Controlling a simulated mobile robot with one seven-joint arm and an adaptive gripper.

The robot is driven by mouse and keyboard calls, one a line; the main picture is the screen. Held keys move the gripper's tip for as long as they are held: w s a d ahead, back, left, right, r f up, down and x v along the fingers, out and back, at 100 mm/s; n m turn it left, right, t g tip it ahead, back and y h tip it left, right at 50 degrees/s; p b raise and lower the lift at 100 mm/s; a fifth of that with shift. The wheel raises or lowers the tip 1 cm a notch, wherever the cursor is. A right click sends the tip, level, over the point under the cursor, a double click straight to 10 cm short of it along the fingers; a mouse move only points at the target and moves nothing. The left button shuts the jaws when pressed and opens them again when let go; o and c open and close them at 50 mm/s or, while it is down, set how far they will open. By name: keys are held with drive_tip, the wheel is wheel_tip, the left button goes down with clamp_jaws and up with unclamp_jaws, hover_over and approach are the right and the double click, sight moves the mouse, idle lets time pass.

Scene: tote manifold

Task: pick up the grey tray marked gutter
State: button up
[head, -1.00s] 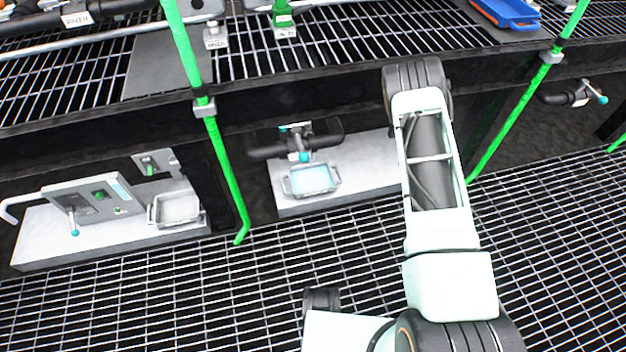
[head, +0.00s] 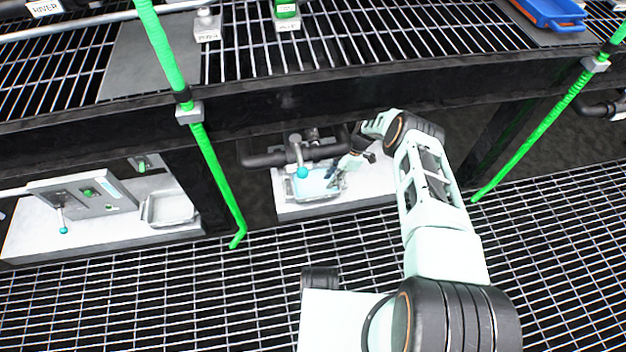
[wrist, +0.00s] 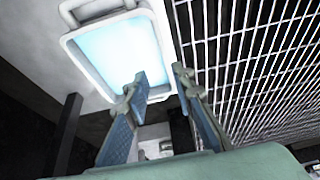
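A small grey tray (head: 296,196) holding light blue liquid sits on a white slab under a pipe and valve; no marking on it is readable. It also shows in the wrist view (wrist: 72,42), filling the upper left. My gripper (head: 334,178) is at the tray's right side in the head view. In the wrist view my gripper (wrist: 161,76) is open and empty, one fingertip over the liquid and the other outside the rim. I cannot tell whether the fingers touch the rim. A second grey tray (head: 170,222), seemingly empty, sits on the left slab.
A pipe with a teal-handled valve (head: 301,158) hangs just above the tray. Green posts (head: 213,165) and (head: 541,130) stand left and right of the bay. A dark beam and grated shelf (head: 330,62) run overhead. A control panel (head: 85,195) stands at the left.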

drive_tip(key=b+x, duration=0.1)
drive_tip(key=x, duration=0.2)
drive_tip(key=b+x, duration=0.2)
drive_tip(key=x, duration=0.2)
drive_tip(key=b+x, duration=0.1)
drive_tip(key=x, duration=0.2)
drive_tip(key=shift+s+d+f, duration=0.1)
drive_tip(key=shift+s+f, duration=0.25)
clamp_jaws()
drive_tip(key=shift+w+r, duration=0.1)
